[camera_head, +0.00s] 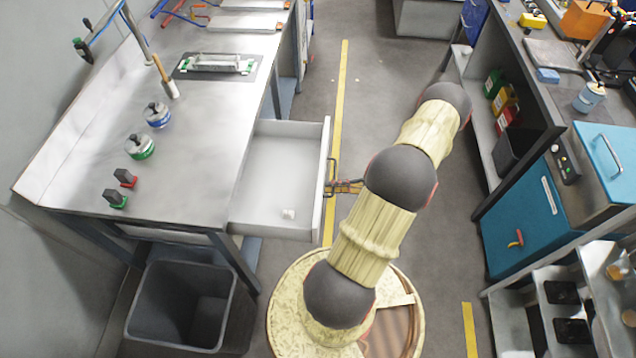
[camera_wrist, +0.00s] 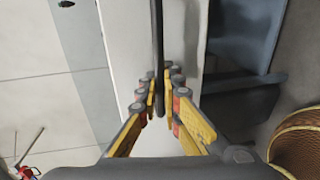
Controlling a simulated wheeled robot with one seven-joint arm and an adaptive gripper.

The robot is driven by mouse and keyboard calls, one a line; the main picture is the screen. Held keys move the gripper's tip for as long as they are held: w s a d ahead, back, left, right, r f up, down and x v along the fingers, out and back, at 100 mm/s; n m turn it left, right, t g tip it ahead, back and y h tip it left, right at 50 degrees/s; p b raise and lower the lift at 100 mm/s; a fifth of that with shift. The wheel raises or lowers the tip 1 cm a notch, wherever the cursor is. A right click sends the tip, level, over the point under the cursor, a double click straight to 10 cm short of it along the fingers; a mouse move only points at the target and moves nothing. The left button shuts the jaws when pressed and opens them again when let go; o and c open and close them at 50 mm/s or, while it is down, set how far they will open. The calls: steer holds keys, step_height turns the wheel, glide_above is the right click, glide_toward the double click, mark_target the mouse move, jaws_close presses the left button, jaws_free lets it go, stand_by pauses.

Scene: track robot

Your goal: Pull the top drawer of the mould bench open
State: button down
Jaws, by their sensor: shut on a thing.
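The mould bench (camera_head: 200,120) stands at the left with a pale grey top. Its top drawer (camera_head: 277,170) is pulled out to the right, well clear of the bench, and its inside shows. A small white object (camera_head: 288,214) lies in the drawer's near corner. My gripper (camera_head: 335,187) is at the drawer's front, partly hidden by my arm. In the wrist view my gripper (camera_wrist: 160,98) has its yellow-sided fingers closed around the dark bar handle (camera_wrist: 158,45), which runs along the light drawer front (camera_wrist: 125,50).
A grey bin (camera_head: 185,305) stands below the bench's near end. A yellow floor line (camera_head: 342,100) runs along the aisle. A blue cabinet (camera_head: 525,230) and a workbench close off the right side. Grey floor lies open between them.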

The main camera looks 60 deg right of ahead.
steer(key=shift+v, duration=0.9)
steer(key=shift+f, duration=0.25)
steer(key=c, duration=2.2)
jaws_free()
steer(key=shift+c, duration=0.2)
steer(key=v, duration=1.2)
